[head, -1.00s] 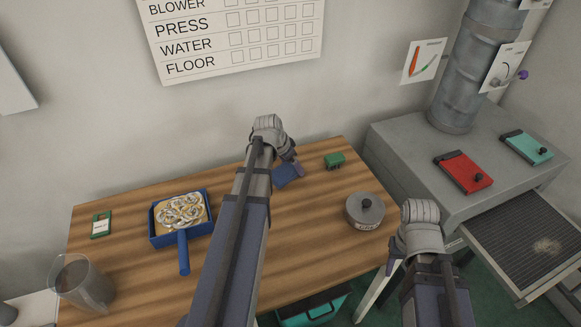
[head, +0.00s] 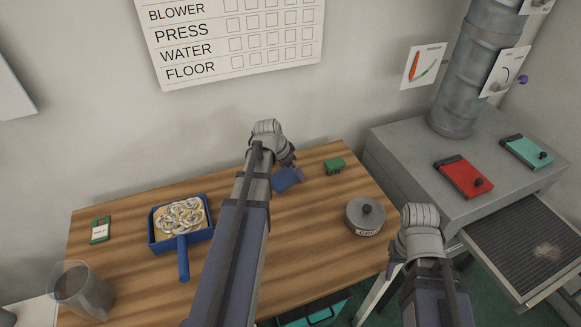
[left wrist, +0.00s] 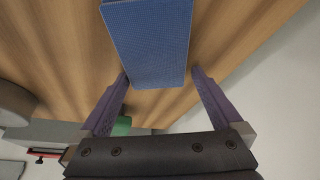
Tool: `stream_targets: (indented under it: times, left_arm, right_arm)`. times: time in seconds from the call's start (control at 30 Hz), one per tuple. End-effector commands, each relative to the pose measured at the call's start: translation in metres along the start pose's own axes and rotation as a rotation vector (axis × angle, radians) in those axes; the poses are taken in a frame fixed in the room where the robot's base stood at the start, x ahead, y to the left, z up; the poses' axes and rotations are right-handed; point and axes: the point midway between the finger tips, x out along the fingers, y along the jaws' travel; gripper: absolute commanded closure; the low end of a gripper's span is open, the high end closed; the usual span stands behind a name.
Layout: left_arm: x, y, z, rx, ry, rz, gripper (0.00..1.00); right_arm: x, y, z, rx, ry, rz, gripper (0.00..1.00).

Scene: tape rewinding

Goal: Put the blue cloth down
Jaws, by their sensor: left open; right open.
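The blue cloth (head: 286,180) lies flat on the wooden table, near its back edge. It also shows in the left wrist view (left wrist: 150,45) as a blue textured rectangle. My left gripper (head: 295,166) is at the cloth's near side in the wrist view, its two purple fingers (left wrist: 158,88) spread wide, one on either side of the cloth's end and apart from it. Part of the cloth is hidden behind my left arm in the head view. My right gripper (head: 398,268) is off the table's right side, away from the cloth; its fingers are mostly hidden.
A green block (head: 334,166) sits right of the cloth, and a grey lidded tin (head: 365,217) stands nearer. A blue dustpan (head: 183,262) holding pale rings, a green card (head: 100,229) and a clear jug (head: 82,290) are on the left. A grey machine (head: 400,150) stands at right.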

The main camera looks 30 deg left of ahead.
Motion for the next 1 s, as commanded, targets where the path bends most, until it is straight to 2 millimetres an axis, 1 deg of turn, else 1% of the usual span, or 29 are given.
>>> stream_targets:
  times: [0.03,0.27,0.6,0.7,0.83,1.0]
  left_arm:
    - [-0.007,0.001,0.0,0.0,0.001,-0.001,0.0]
    - [-0.037,0.006,0.001,0.001,0.003,-0.004,0.0]
    - [-0.093,0.007,0.0,0.002,0.004,-0.004,0.0]
    - [-0.107,0.007,0.001,0.001,0.004,-0.005,0.0]
    - [-0.117,0.006,0.002,0.001,0.004,-0.005,0.0]
    - [-0.119,0.006,0.003,0.002,0.004,-0.004,0.0]
  right_arm:
    - [-0.006,0.001,0.0,0.0,0.0,0.0,0.5]
    - [-0.033,0.003,0.002,0.0,0.0,0.0,0.5]
    - [-0.084,0.008,0.005,0.0,0.0,0.0,0.5]
    - [-0.097,0.009,0.006,0.0,0.0,0.0,0.5]
    - [-0.106,0.01,0.006,-0.001,0.0,0.0,0.5]
    - [-0.107,0.01,0.006,-0.001,0.0,0.0,0.5]
